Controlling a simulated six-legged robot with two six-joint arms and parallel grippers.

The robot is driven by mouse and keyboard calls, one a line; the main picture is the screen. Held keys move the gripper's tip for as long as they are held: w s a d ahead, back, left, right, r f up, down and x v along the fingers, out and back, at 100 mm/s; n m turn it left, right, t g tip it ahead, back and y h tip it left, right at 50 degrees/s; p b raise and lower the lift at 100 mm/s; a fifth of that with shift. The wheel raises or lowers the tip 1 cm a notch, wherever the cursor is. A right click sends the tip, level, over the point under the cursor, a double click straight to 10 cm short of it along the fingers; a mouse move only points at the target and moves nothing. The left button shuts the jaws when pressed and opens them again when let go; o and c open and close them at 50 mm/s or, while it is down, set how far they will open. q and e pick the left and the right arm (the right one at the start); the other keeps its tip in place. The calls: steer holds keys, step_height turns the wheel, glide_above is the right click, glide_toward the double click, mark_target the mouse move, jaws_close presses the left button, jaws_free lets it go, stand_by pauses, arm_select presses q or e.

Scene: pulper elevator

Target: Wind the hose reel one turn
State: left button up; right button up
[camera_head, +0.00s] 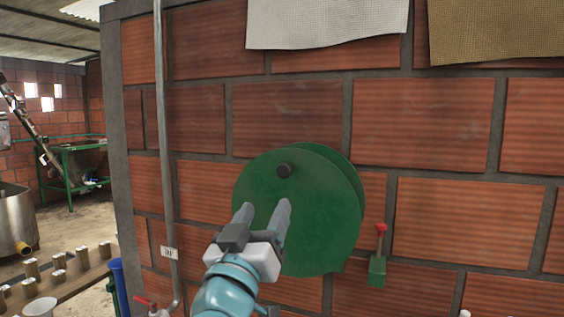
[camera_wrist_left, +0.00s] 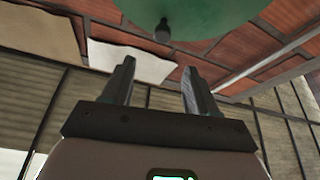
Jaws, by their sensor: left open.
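The green hose reel (camera_head: 322,180) is mounted on the brick wall in the middle of the head view. Its dark knob handle (camera_head: 284,170) sits near the top of the disc. My left gripper (camera_head: 266,207) is open and empty in front of the reel's lower left part, below the knob in the picture. In the left wrist view, the reel (camera_wrist_left: 195,12) fills the top and the knob (camera_wrist_left: 162,32) hangs above and beyond the open fingers (camera_wrist_left: 158,82). The knob is not between the fingers. My right gripper is not in view.
A red-topped lever on a green box (camera_head: 378,262) is on the wall right of the reel. A grey pipe (camera_head: 165,130) runs down the wall at left. Cloths (camera_head: 325,22) hang above. A bench with several small cups (camera_head: 60,280) stands at lower left.

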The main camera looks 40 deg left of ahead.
mark_target(283, 172)
arm_select(q)
steer(key=p+x, duration=0.5)
steer(key=x, duration=0.8)
steer(key=shift+w+a, duration=0.25)
steer(key=shift+w, duration=0.1)
steer(key=shift+w+a, duration=0.1)
steer(key=shift+w, duration=0.1)
steer(key=shift+s+r, duration=0.1)
steer(key=shift+s, duration=0.05)
jaws_close()
